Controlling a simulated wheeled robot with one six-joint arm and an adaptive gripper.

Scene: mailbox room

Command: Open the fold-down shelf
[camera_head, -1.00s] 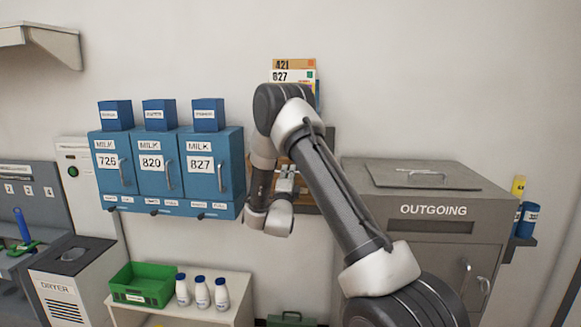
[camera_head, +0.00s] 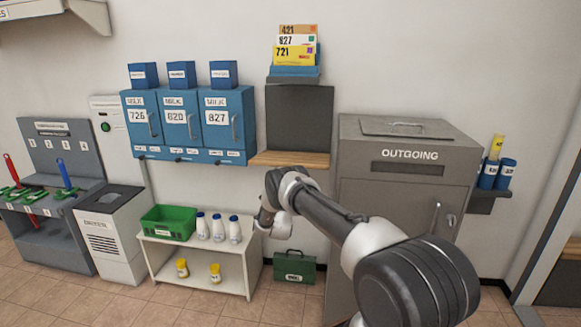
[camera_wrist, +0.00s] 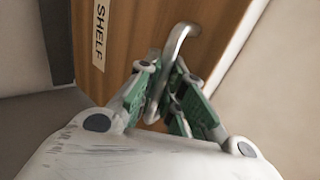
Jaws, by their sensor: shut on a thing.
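The wooden fold-down shelf (camera_head: 290,159) shows in the head view as a narrow, roughly level board below a dark grey wall panel (camera_head: 300,118). In the wrist view the board (camera_wrist: 125,35) fills the upper middle and carries a white label reading SHELF (camera_wrist: 100,38). A bent metal handle (camera_wrist: 172,62) stands out from the board. My gripper (camera_wrist: 172,95) is shut on this handle, with green-padded fingers on both sides of it. In the head view my wrist is below the shelf, and the fingers are hidden.
Blue milk lockers (camera_head: 190,125) hang left of the shelf. A grey OUTGOING box (camera_head: 405,175) stands close on the right. A holder with numbered cards (camera_head: 296,55) is above. A low white stand (camera_head: 200,262) with bottles and a green toolbox (camera_head: 294,266) are below.

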